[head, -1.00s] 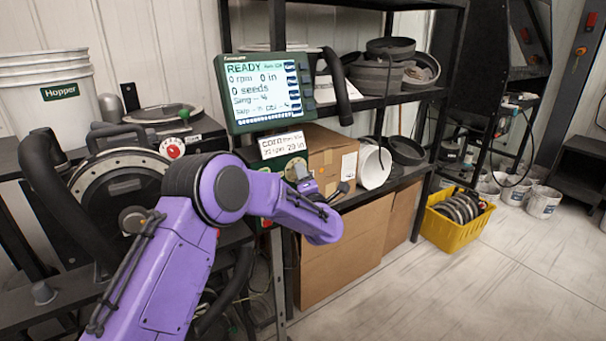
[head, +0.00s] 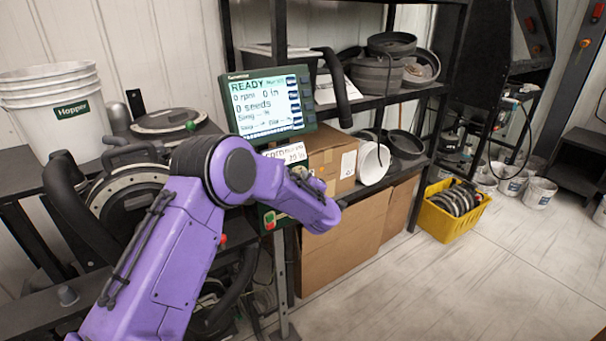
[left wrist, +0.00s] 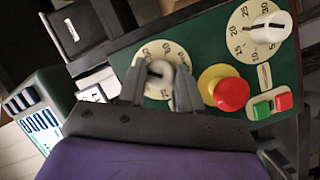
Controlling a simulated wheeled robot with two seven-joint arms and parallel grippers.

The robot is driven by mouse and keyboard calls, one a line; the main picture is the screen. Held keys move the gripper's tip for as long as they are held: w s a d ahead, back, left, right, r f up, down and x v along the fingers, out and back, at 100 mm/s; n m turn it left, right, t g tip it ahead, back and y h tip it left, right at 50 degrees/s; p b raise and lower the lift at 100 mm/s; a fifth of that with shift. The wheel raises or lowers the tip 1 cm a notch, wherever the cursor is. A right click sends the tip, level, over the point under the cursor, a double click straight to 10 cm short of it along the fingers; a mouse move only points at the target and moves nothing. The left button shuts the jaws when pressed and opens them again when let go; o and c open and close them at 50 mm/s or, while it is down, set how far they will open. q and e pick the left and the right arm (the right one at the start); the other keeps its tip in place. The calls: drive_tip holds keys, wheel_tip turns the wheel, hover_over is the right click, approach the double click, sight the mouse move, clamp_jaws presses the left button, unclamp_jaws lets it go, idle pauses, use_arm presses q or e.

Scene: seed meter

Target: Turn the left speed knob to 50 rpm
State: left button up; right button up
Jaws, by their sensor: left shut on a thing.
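In the left wrist view a green control panel (left wrist: 212,52) carries two cream dials with pale knobs. My left gripper (left wrist: 159,82) is shut on the knob (left wrist: 158,69) of one dial, with a finger on each side. That dial's numbers (left wrist: 172,46) are partly hidden and blurred. In the head view my purple arm hides the gripper and most of the panel. The screen (head: 268,103) reads READY, 0 rpm, 0 in and 0 seeds. My right gripper is not in view.
A red mushroom button (left wrist: 231,93) sits beside the held knob. Small green (left wrist: 261,109) and red (left wrist: 284,101) buttons are close by.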

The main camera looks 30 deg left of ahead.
use_arm(q)
drive_tip(key=shift+w+d+r+m+g+p, duration=0.1)
drive_tip(key=shift+m+g+p, duration=0.6)
drive_tip(key=shift+m+p, duration=0.7)
drive_tip(key=shift+w+r+m+g+p, duration=0.1)
drive_tip(key=shift+m+g+p, duration=0.75)
drive_tip(key=shift+p, duration=0.85)
drive_tip(key=shift+s+m, duration=0.1)
drive_tip(key=shift+m, duration=0.15)
drive_tip(key=o, duration=1)
drive_tip(key=shift+f, duration=0.1)
